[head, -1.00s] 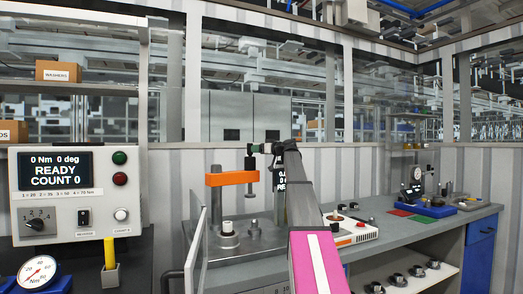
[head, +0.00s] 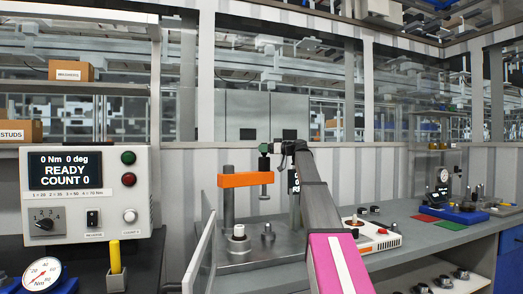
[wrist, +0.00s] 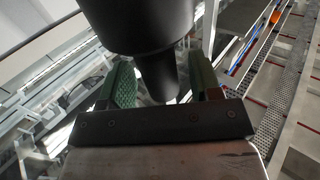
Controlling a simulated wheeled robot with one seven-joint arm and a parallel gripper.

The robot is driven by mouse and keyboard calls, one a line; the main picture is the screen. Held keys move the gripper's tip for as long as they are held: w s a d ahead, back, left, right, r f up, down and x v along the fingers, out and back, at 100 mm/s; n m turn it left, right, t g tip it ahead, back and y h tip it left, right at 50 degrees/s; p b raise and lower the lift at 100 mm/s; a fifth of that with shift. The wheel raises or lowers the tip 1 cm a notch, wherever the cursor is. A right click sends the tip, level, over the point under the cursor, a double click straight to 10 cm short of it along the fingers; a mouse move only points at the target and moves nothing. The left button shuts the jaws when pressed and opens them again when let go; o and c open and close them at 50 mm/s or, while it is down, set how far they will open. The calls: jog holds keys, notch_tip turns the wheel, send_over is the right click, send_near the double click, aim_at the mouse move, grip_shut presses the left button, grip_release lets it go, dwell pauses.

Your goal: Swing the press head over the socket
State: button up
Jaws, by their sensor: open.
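The press has an orange swing arm (head: 245,179) on a grey post (head: 228,204). A dark vertical press head (head: 264,166) hangs at the arm's right end. Below on the grey base (head: 255,257) stand a white-topped fitting (head: 239,232) and a small dark peg (head: 268,232); I cannot tell which is the socket. My gripper (head: 270,148) is at the top of the press head. In the wrist view a dark stepped cylinder (wrist: 160,70) stands between the open green finger pads (wrist: 163,88); contact with them is unclear.
A control box (head: 85,190) reading READY, COUNT 0 is at left. A clear panel (head: 200,250) stands at the press's left front. A white box with red buttons (head: 372,236) lies right of my arm. Colored mats and a blue fixture (head: 455,212) are farther right.

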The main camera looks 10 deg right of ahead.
jog(key=shift+x, duration=1.2)
